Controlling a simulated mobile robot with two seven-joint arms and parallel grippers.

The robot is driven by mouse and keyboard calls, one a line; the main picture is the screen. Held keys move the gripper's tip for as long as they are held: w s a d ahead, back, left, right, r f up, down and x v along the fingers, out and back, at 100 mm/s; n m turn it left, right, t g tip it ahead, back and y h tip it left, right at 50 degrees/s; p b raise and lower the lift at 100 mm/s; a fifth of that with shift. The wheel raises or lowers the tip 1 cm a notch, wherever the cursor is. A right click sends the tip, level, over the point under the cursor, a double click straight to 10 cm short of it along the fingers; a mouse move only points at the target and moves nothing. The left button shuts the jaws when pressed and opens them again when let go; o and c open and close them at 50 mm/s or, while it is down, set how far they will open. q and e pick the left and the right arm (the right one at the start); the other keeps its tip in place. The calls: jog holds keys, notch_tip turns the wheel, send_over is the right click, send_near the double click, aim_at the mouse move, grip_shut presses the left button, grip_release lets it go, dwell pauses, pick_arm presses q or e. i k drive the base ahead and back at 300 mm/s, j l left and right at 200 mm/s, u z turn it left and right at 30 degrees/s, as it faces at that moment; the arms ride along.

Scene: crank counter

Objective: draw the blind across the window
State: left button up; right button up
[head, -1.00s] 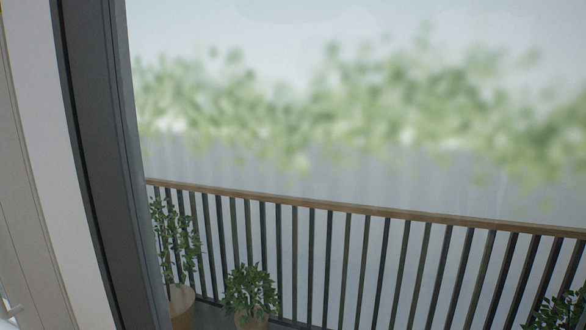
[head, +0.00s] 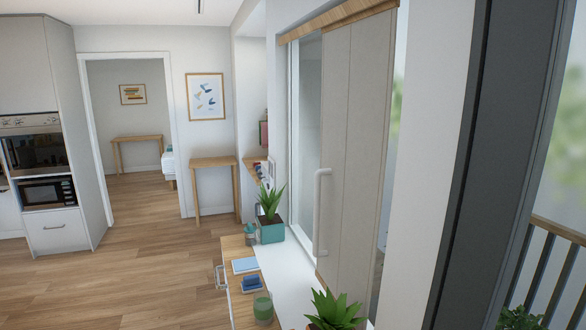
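The blind (head: 357,140) is made of tall beige panels hanging under a wooden rail (head: 335,18). A pale vertical handle (head: 321,212) is on its left edge. The panels cover the right part of the window, and a strip of bare window glass (head: 308,130) shows to their left. Neither of my grippers is in view.
A white counter (head: 287,275) runs below the window, with a potted plant in a teal pot (head: 270,230) and another plant (head: 335,312) nearer. An open drawer (head: 240,285) with books and a green glass juts left. Wooden floor (head: 150,235) is free at left. A dark frame (head: 495,150) stands right.

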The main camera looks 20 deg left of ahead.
aim_at(359, 49)
jog(key=u, duration=0.15)
jog(key=i+j+z, duration=0.65)
jog(key=j+z, duration=0.15)
jog(key=j, duration=0.15)
jog(key=i+j+z, duration=0.15)
jog(key=j+z, duration=0.15)
jog(key=j, duration=0.15)
jog(key=i+j+z, duration=0.25)
jog(key=j, duration=0.15)
jog(key=j+z, duration=0.25)
jog(key=j, duration=0.2)
jog(key=j+z, duration=0.3)
jog(key=j, duration=0.15)
